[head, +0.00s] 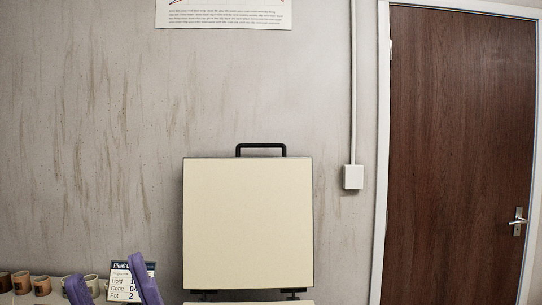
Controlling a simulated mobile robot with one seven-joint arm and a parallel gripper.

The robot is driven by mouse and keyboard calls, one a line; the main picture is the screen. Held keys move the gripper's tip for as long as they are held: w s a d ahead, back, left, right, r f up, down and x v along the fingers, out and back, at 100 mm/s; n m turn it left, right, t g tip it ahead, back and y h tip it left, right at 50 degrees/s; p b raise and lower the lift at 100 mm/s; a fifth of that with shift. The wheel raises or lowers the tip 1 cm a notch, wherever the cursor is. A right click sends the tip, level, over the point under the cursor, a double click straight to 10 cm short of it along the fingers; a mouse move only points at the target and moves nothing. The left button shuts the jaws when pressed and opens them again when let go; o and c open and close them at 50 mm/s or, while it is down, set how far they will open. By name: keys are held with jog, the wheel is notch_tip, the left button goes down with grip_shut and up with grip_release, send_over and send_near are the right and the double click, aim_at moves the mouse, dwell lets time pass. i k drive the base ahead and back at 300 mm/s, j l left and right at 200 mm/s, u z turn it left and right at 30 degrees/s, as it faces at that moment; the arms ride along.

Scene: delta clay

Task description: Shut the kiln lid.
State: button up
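The kiln lid (248,225) stands upright and open in the head view, a cream square panel facing me. Its black handle (261,147) is at the top edge, and dark hinges show at its lower edge. Only a thin strip of the kiln body (250,303) shows at the bottom of the picture. Two purple fingers, which look like those of my gripper (106,268), rise at the lower left. They are spread apart with nothing seen between them but the background. They are left of the lid and not touching it. The rest of my arm is out of view.
Several mugs (42,286) stand in a row at the lower left. A firing card (122,284) stands behind the fingers. A wall box (353,177) with a conduit is right of the lid. A brown door (455,150) is at the right.

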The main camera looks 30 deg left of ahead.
aim_at(248, 222)
jog(key=i+l, duration=0.25)
jog(key=i, duration=0.2)
jog(key=i+l, duration=0.2)
jog(key=i, duration=0.2)
jog(key=i+l, duration=0.25)
jog(key=i, duration=0.2)
jog(key=i+l, duration=0.2)
jog(key=i, duration=0.25)
jog(key=i+l, duration=0.25)
jog(key=i, duration=0.15)
jog(key=i+l+u, duration=0.15)
jog(key=i+l, duration=0.15)
jog(key=i, duration=0.2)
jog(key=i+l+u, duration=0.1)
jog(key=i+l, duration=0.25)
jog(key=i+u, duration=0.1)
jog(key=u, duration=1.25)
